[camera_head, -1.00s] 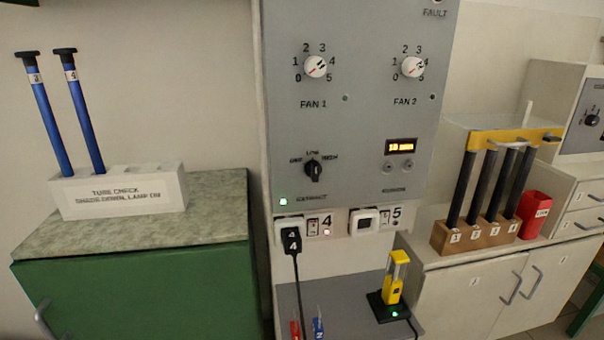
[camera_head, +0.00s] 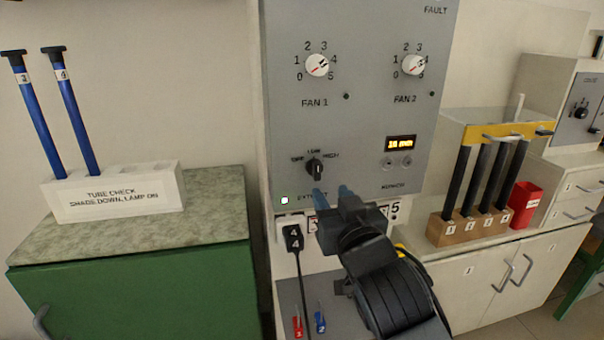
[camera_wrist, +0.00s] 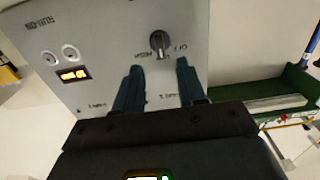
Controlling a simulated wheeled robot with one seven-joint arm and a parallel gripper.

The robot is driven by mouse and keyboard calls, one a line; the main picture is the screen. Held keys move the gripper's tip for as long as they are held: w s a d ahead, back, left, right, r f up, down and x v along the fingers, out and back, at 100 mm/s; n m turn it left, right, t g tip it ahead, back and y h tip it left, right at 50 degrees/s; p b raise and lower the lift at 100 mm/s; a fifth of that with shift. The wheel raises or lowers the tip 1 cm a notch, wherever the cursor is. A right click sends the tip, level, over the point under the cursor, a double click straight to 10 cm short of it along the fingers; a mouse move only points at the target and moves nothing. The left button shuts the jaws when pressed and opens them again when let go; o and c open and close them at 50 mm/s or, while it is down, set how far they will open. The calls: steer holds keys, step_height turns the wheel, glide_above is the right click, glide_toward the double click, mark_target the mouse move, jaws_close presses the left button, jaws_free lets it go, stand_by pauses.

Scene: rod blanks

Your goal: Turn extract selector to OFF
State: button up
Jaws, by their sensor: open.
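The extract selector (camera_head: 315,168) is a black knob low on the grey panel (camera_head: 355,130), with OFF, LOW and HIGH printed around it. Its pointer seems to stand upright, toward LOW. In the wrist view, which is turned over, the selector (camera_wrist: 160,42) shows just beyond the gap between my fingertips. My gripper (camera_head: 332,193) is open and empty, below and slightly right of the selector in the head view. Its two blue fingers also show in the wrist view (camera_wrist: 159,72). They look apart from the knob. My arm hides sockets and part of the shelf below.
FAN 1 (camera_head: 317,65) and FAN 2 (camera_head: 413,65) dials sit above, and a lit display (camera_head: 400,143) to the right. A black plug (camera_head: 293,238) with a cable hangs below. A rod rack (camera_head: 470,230) stands right, a white tube block (camera_head: 115,193) left.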

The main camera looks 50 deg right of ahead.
mark_target(318, 172)
steer(key=x, duration=0.2)
steer(key=p+x, duration=0.1)
steer(key=x, duration=0.5)
steer(key=shift+d+r, duration=0.1)
steer(key=shift+r, duration=0.2)
jaws_close()
